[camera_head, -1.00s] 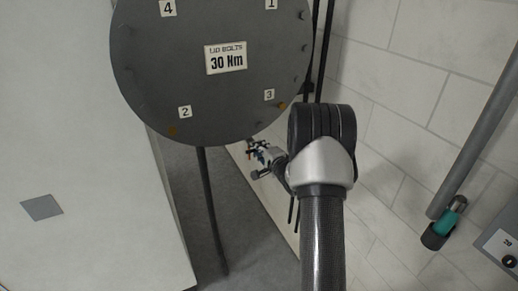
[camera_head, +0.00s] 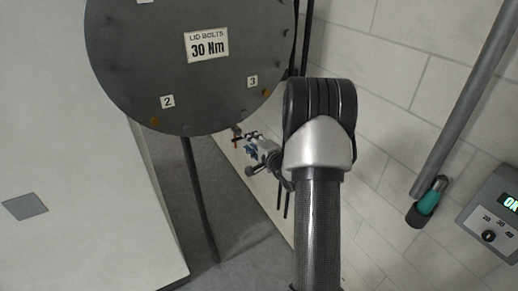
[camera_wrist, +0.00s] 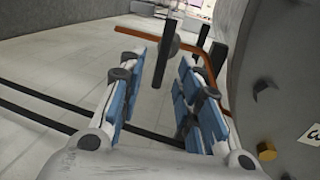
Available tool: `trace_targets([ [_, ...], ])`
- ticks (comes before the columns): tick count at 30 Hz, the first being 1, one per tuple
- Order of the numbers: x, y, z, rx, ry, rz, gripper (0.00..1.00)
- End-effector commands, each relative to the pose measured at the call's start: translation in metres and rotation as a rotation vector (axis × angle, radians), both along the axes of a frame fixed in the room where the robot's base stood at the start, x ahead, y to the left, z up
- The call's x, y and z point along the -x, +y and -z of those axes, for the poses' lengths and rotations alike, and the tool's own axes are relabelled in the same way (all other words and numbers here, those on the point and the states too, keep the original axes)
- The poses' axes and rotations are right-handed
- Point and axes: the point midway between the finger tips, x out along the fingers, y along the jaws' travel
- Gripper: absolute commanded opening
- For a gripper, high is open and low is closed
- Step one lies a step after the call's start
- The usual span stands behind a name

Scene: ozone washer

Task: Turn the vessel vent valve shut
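In the wrist view, a dark flat bar (camera_wrist: 161,72), which looks like the vent valve's lever, stands nearly upright in the picture with a grey round part (camera_wrist: 172,42) beside it. A copper-coloured pipe (camera_wrist: 143,33) runs behind. My gripper (camera_wrist: 162,62) is open, with a blue-padded finger on each side of the lever and gaps showing; I cannot tell whether the lever is at the fingertips' depth or beyond. In the head view my gripper (camera_head: 249,143) is small, low beside the round grey vessel lid (camera_head: 150,60), partly hidden by my wrist; the valve is hard to make out there.
The lid's edge with bolts (camera_wrist: 264,88) is close on the right in the wrist view. Dark rods (camera_wrist: 60,118) cross below my gripper. In the head view, a teal-handled tool (camera_head: 429,203) and a control panel (camera_head: 492,226) are at right, by a tiled wall.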

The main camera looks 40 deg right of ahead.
Motion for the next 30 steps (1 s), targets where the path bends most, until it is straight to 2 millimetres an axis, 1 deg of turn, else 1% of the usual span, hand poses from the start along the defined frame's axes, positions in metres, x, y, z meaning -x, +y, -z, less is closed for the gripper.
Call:
trace_targets([
  [1, 0.013, 0.001, -0.003, 0.0, 0.001, 0.004, 0.31],
  [6, 0.044, 0.009, -0.008, -0.002, 0.003, 0.003, 0.31],
  [9, 0.056, 0.012, -0.01, -0.001, 0.003, 0.002, 0.31],
  [12, 0.063, 0.014, -0.012, -0.001, 0.003, 0.002, 0.31],
  [16, 0.066, 0.015, -0.012, 0.0, 0.003, 0.002, 0.31],
  [30, 0.065, 0.015, -0.012, -0.001, 0.003, 0.001, 0.31],
])
